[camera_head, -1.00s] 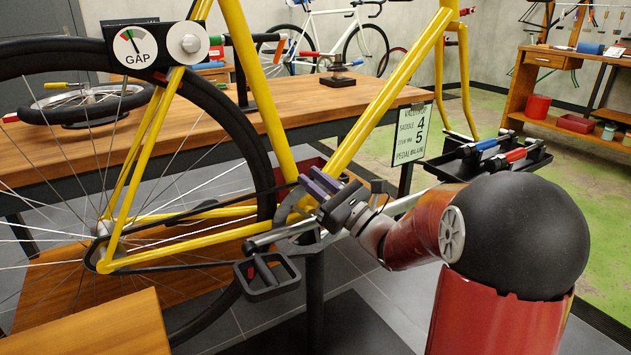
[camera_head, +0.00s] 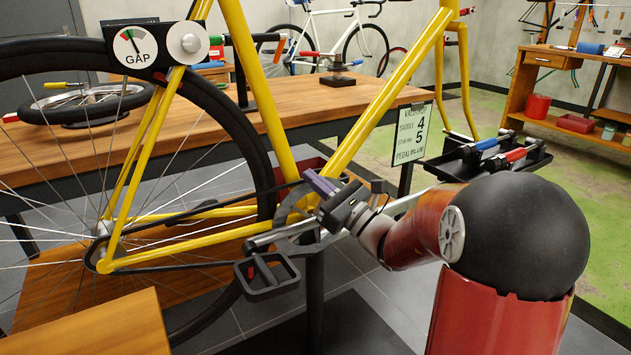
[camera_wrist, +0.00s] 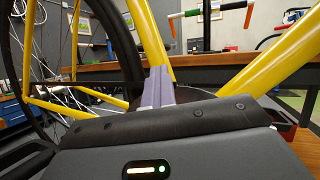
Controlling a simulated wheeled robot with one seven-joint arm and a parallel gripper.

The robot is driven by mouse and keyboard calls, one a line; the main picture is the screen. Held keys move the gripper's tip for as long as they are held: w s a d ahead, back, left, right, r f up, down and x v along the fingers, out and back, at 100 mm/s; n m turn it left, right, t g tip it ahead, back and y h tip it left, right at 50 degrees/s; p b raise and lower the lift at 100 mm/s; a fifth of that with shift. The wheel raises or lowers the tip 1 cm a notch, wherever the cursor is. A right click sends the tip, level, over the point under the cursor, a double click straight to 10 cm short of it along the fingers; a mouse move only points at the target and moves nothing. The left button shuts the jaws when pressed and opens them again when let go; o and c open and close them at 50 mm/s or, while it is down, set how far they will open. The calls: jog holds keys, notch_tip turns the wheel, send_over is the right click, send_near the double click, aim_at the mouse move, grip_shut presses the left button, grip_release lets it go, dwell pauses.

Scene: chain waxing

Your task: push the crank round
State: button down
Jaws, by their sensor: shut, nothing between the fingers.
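The yellow bicycle (camera_head: 180,247) stands with its rear wheel at the left in the head view. Its crank (camera_head: 285,232) runs from the bottom bracket down and left to a black pedal (camera_head: 266,276). My gripper (camera_head: 318,182) is by the bottom bracket, its purple fingers together and empty. In the wrist view my gripper fingers (camera_wrist: 158,86) point up at the frame, in front of the yellow seat tube (camera_wrist: 152,38). The crank is hidden there. I cannot tell whether the fingers touch the crank or the frame.
A wooden workbench (camera_head: 300,100) stands behind the bicycle, with a loose wheel (camera_head: 85,103) on it. A black tool tray (camera_head: 490,162) is right of the frame, near my arm. A box with a GAP dial (camera_head: 136,46) hangs at upper left. A wooden block (camera_head: 95,325) is at the lower left.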

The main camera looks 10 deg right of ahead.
dwell(0.4)
jog(key=c, duration=1.3)
grip_release()
jog(key=v, duration=0.7)
jog(key=shift+s+d+b, duration=0.2)
jog(key=shift+s+b, duration=0.15)
jog(key=shift+b, duration=0.05)
jog(key=shift+f, duration=0.15)
